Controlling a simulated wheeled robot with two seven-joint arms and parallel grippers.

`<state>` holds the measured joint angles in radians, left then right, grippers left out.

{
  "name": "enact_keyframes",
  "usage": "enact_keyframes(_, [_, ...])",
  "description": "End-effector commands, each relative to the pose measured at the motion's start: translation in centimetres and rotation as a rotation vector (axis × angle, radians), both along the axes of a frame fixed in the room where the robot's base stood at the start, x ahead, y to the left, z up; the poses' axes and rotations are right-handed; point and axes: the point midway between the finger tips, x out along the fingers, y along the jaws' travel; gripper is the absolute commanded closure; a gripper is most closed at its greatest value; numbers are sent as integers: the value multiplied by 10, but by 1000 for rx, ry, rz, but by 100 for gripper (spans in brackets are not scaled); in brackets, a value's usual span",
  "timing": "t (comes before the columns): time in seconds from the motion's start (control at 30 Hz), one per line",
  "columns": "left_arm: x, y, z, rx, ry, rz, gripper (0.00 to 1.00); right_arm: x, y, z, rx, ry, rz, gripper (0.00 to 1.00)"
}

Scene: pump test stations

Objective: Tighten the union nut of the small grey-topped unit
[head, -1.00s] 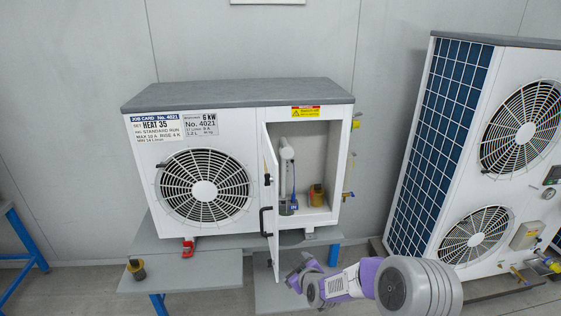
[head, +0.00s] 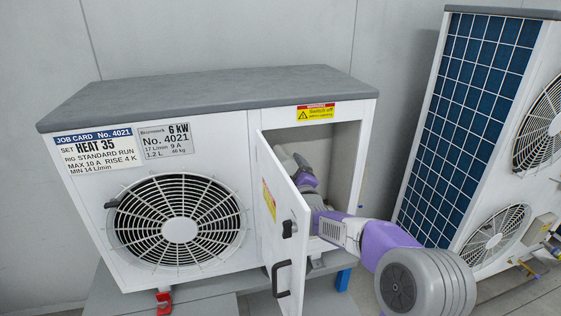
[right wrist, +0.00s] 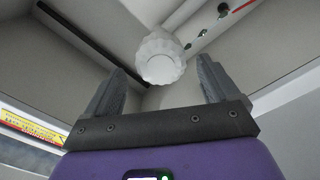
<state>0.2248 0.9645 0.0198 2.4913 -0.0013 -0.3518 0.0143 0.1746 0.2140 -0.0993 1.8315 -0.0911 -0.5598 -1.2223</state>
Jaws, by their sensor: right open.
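The small grey-topped unit (head: 220,92) stands on a grey bench with its white door (head: 280,230) swung open. My right gripper (head: 301,163) is inside the open compartment, partly hidden by the door edge. In the right wrist view the right gripper (right wrist: 160,66) is open and empty. A white, ribbed, round part, which looks like the union nut (right wrist: 161,60), shows ahead between its fingers on a white pipe (right wrist: 205,30). I cannot tell how far ahead it is; no finger visibly touches it. My left gripper is out of view.
The open door with its black handle (head: 282,278) stands close to the left of my right arm. A taller unit with a blue grille (head: 463,110) stands to the right.

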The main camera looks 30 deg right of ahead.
Motion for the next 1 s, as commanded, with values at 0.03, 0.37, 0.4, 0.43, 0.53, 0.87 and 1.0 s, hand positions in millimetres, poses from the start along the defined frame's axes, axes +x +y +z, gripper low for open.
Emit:
enact_keyframes(0.03, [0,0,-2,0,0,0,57,7,-1,-2,1,2,0,12])
enact_keyframes(0.37, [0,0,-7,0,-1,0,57,48,-11,-2,2,2,0,12])
enact_keyframes(0.4, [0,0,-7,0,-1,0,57,51,-12,-2,2,2,0,12])
enact_keyframes(0.43, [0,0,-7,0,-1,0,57,53,-12,-2,3,2,1,12])
enact_keyframes(0.53, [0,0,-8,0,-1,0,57,57,-13,-2,3,1,0,12])
enact_keyframes(0.87, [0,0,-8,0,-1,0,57,59,-14,-1,3,1,0,12])
enact_keyframes(1.0, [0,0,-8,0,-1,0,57,59,-14,-2,4,2,1,33])
